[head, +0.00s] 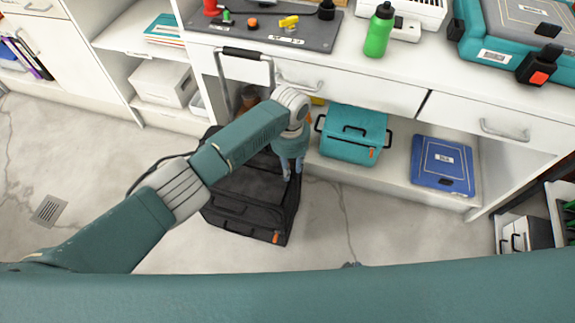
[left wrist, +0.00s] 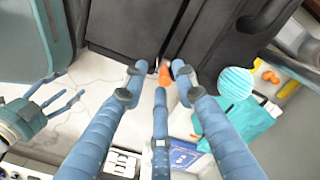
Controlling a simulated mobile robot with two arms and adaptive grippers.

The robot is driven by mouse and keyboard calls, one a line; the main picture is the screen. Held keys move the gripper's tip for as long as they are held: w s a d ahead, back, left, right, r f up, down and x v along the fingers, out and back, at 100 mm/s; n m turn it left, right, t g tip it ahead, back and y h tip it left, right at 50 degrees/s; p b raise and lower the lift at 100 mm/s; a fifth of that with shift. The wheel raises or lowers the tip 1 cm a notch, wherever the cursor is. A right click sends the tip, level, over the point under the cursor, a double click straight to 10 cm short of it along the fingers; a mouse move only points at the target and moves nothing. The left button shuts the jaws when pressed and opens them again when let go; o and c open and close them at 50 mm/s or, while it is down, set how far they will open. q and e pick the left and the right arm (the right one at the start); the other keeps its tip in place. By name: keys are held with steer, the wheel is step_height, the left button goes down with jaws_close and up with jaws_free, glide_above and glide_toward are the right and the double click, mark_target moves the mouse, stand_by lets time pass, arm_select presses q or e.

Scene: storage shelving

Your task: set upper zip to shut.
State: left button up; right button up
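A black soft case (head: 250,215) stands on the floor before the bench; its upper part is partly hidden by my left arm. An orange zip pull (head: 276,236) shows low on its front right. My left gripper (head: 293,175) points down over the case's right side. In the left wrist view its fingertips (left wrist: 160,78) are apart, with an orange pull (left wrist: 165,72) between them beside a seam of the black case (left wrist: 128,25). I cannot tell whether a finger touches it. My right gripper (left wrist: 50,105) shows at left there, fingers spread and empty.
A teal box (head: 354,135) and a blue case (head: 442,165) sit on the low shelf to the right. The bench (head: 350,88) overhangs behind the case. A metal handle (head: 245,53) stands up behind my wrist. The floor right of the case is clear.

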arm_select(q)
steer(key=shift+w+a+r, duration=0.1)
steer(key=shift+a, duration=0.05)
steer(key=shift+r, duration=0.35)
step_height(320, 180, up, 11)
stand_by(0.6)
